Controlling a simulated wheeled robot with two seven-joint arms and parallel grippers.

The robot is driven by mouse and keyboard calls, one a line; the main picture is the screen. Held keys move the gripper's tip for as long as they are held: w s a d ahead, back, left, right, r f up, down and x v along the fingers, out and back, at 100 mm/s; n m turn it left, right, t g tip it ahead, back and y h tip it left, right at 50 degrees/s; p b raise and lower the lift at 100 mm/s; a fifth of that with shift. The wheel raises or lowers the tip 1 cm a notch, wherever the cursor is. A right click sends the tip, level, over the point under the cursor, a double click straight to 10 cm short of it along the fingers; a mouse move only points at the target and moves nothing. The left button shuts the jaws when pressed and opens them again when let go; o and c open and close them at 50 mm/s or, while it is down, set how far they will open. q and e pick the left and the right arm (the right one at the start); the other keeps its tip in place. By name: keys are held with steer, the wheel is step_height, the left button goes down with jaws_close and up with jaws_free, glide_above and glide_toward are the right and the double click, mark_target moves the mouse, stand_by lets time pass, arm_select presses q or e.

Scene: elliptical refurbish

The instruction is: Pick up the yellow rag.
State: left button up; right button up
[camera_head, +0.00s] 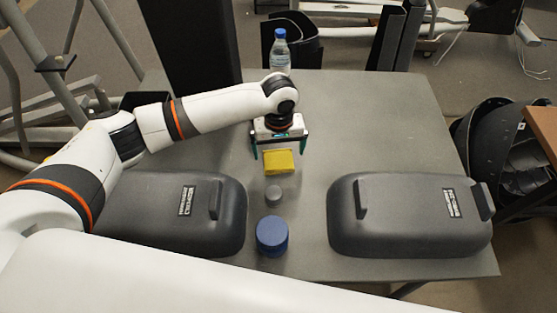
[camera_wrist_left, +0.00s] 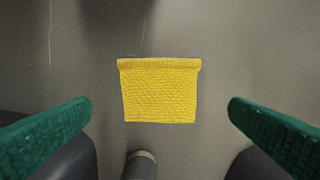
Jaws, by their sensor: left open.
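The yellow rag (camera_head: 279,162) lies folded on the grey table, in the middle between two dark grey covers. In the left wrist view the rag (camera_wrist_left: 159,92) shows whole, with a ribbed texture and a folded far edge. My left gripper (camera_head: 279,150) is open above the rag and points down at it. In the left wrist view its green fingertips (camera_wrist_left: 160,115) stand wide apart, one on each side of the rag, with clear gaps and no contact. My right gripper is not in view.
On the grey table (camera_head: 380,110), a small grey cylinder (camera_head: 273,194) and a blue round container (camera_head: 272,236) stand nearer than the rag. Dark covers lie at left (camera_head: 170,215) and right (camera_head: 405,215). A water bottle (camera_head: 280,52) stands at the back. The back right is clear.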

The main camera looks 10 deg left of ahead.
mark_target(278, 159)
arm_select(q)
step_height(278, 159, down, 4)
steer(key=shift+w+a+f, duration=0.1)
steer(key=shift+f, duration=0.15)
steer(key=shift+c, duration=0.2)
steer(key=c, duration=1)
steer(key=shift+r, duration=0.1)
step_height(278, 159, up, 10)
